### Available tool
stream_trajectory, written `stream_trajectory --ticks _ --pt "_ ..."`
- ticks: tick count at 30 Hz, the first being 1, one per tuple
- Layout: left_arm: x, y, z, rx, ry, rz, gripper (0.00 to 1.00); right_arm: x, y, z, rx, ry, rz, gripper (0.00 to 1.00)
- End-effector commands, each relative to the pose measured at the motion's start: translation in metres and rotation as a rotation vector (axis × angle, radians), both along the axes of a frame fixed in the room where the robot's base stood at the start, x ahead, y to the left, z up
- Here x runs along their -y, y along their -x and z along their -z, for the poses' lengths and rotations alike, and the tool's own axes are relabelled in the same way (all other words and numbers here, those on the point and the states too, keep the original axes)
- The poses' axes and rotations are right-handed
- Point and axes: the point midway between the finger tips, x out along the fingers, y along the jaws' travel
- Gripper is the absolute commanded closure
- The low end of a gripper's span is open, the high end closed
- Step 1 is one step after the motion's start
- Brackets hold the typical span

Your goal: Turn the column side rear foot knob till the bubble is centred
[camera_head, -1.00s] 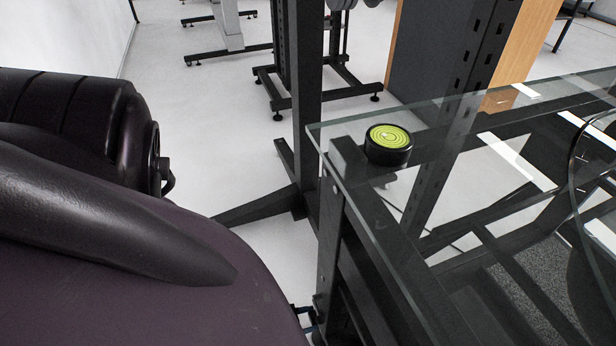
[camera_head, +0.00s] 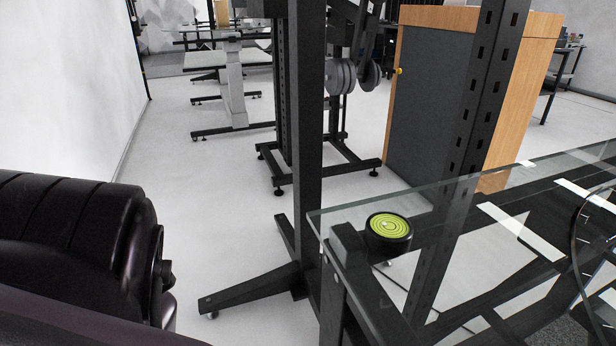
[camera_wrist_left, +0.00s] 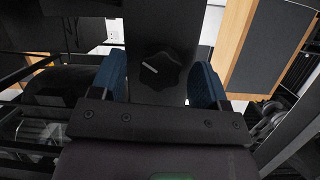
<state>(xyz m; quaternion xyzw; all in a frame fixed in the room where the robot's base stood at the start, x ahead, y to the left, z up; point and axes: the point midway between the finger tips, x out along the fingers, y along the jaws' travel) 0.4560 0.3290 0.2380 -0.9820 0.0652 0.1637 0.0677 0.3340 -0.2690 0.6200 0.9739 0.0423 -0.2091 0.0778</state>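The black foot knob (camera_wrist_left: 160,74), with a white mark on its face, shows in the left wrist view below a dark metal part. My left gripper (camera_wrist_left: 157,82) is open, with one blue-padded finger on each side of the knob and apparent gaps beside it. The round bubble level (camera_head: 389,228), green in a black housing, sits on the near left corner of the glass tabletop (camera_head: 455,196). Its bubble appears slightly left of centre, but it is small to judge. In the head view the knob and left gripper are hidden. My right gripper is in neither view.
A dark upright post with a splayed foot (camera_head: 250,288) stands left of the glass corner. A grey and wood cabinet (camera_head: 430,110) stands behind. Dark frame bars run under the glass. Open pale floor (camera_head: 215,240) lies at left.

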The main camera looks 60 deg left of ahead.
Motion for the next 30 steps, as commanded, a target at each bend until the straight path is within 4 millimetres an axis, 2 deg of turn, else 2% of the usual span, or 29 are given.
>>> stream_trajectory --ticks 7,11,24,30 --pt "-0.001 -0.001 -0.001 0.001 0.0 -0.001 0.32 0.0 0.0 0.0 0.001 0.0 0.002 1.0" --pt "-0.001 0.006 -0.004 0.001 0.0 -0.002 0.32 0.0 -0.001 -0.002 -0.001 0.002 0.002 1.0" --pt "-0.009 0.073 -0.03 0.005 0.0 -0.002 0.32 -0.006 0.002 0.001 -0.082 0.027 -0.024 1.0" --pt "-0.011 0.094 -0.035 0.002 0.0 -0.001 0.32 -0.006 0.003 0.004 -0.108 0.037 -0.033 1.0"
